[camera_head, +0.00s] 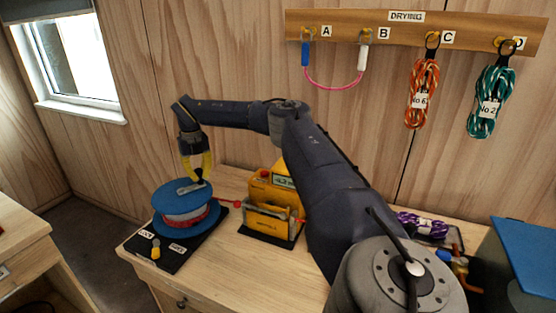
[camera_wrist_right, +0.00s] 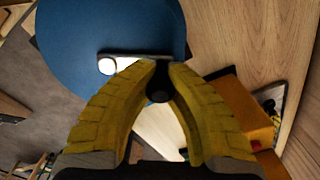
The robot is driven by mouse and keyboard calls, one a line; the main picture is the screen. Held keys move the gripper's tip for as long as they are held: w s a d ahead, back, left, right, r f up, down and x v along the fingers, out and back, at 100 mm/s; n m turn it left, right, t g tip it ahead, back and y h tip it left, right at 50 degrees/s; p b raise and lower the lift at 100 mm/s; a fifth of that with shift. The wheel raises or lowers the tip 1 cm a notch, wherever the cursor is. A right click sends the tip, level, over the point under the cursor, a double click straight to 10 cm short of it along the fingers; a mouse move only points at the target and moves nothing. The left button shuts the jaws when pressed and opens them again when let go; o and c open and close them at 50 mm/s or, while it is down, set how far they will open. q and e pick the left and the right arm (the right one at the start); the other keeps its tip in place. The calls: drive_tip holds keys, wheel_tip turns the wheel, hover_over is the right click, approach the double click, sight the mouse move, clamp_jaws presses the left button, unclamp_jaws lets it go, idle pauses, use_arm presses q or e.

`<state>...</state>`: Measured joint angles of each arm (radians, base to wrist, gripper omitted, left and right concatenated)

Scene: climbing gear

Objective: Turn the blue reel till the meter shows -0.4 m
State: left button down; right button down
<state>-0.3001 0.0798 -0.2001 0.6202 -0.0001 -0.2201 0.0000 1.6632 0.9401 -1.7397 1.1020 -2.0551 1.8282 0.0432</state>
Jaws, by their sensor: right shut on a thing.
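The blue reel (camera_head: 170,199) stands on a black base plate (camera_head: 186,248) at the left end of the bench, with red and white cord between its flanges. In the right wrist view the reel's top (camera_wrist_right: 110,25) carries a crank bar with a white hub and a black knob (camera_wrist_right: 158,88). My right gripper (camera_head: 198,174), with yellow fingers, is over the reel's far right side; its fingertips (camera_wrist_right: 161,70) close around the knob. The yellow meter (camera_head: 271,196) stands right of the reel; its small display (camera_head: 284,181) is too small to read surely. My left gripper is out of view.
A red line runs from the reel to the meter. A small yellow-topped lever (camera_head: 156,249) stands on the plate's front, between two labels. A purple rope bundle (camera_head: 422,225) and a blue-topped box (camera_head: 525,255) lie right. Hanging ropes (camera_head: 422,92) are on the wall rack.

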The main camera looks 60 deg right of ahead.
idle(0.5)
drive_tip(key=c, duration=1.4)
unclamp_jaws()
drive_tip(key=shift+r, duration=0.1)
